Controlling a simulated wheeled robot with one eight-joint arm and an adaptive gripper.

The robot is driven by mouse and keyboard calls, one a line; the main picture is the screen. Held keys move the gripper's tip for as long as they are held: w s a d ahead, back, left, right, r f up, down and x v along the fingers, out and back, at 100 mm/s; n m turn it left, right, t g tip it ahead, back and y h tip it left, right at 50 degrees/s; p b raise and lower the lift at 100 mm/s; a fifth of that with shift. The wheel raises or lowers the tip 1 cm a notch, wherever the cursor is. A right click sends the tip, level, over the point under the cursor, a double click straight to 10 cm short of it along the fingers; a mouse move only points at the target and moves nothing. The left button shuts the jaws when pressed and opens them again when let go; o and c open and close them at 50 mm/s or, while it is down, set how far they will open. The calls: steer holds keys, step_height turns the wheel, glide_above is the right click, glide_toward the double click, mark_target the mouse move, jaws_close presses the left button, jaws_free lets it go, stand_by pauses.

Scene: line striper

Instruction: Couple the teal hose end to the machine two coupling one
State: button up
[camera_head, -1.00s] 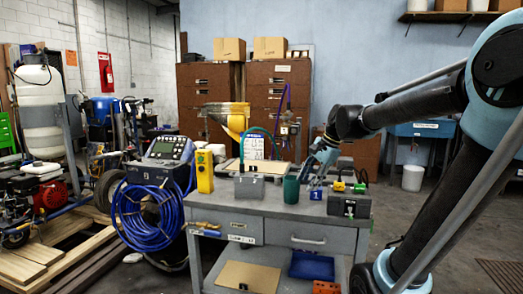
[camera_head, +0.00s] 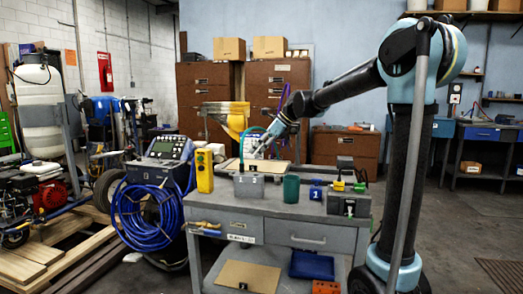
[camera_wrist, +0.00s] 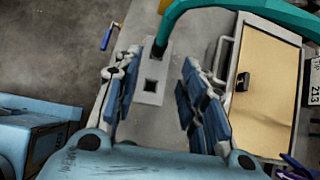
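The teal hose (camera_head: 247,131) arcs above the back left of the grey workbench in the head view. In the wrist view the teal hose (camera_wrist: 190,8) crosses the top and bends down to a dark end (camera_wrist: 158,46). That end is beyond my fingertips, in line with the gap between them. In the head view my gripper (camera_head: 262,150) is beside the hose. I cannot tell which coupling is machine two's coupling one.
On the grey workbench (camera_head: 285,221) stand a grey box with a handle (camera_head: 249,188), a teal cup (camera_head: 291,189), a blue block marked 1 (camera_head: 315,193) and a dark box with green and yellow fittings (camera_head: 347,205). A tan board (camera_wrist: 266,90) lies right of my fingers.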

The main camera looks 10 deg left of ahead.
steer(key=shift+x, duration=4.45)
steer(key=shift+r, duration=0.1)
jaws_close()
